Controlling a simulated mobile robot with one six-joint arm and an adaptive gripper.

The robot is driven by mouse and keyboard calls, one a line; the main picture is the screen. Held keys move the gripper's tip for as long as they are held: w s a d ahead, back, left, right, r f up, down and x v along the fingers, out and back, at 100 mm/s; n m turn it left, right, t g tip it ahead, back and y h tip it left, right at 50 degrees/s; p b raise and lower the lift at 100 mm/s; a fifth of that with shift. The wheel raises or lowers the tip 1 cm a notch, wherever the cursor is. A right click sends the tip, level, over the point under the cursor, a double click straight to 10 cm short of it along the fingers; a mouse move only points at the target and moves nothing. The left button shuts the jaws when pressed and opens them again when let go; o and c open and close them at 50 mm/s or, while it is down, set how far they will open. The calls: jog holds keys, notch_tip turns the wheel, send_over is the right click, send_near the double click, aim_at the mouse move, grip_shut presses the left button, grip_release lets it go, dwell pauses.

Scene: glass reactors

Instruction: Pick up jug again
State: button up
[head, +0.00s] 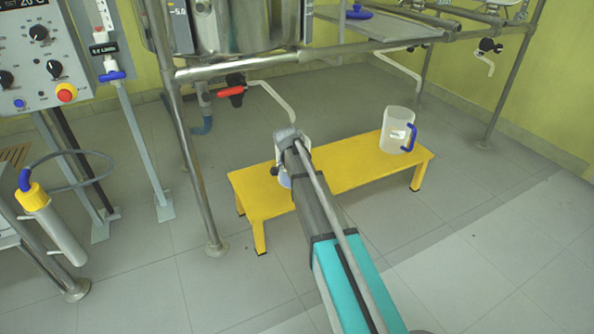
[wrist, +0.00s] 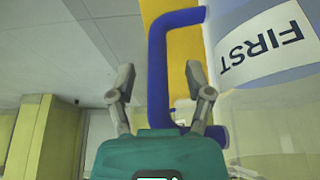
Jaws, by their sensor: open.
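A translucent jug (wrist: 285,95) with a white label reading FIRST fills the right of the wrist view. Its blue handle (wrist: 157,70) runs between the two fingers of my gripper (wrist: 160,82). The fingers are open, one on each side of the handle, with visible gaps. In the head view my arm hides most of my gripper and of this jug; only a pale sliver (head: 285,180) shows beside the arm, at the left part of the yellow bench (head: 340,172). A second translucent jug (head: 395,125) with a blue handle stands upright on the bench's right end.
A metal frame (head: 240,68) with a steel vessel stands behind the bench. A red-handled valve (head: 232,92) and a bent white pipe (head: 272,100) hang above the bench's left part. A control panel (head: 45,60) is at left. The floor at right is clear.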

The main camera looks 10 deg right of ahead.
dwell(0.5)
grip_shut()
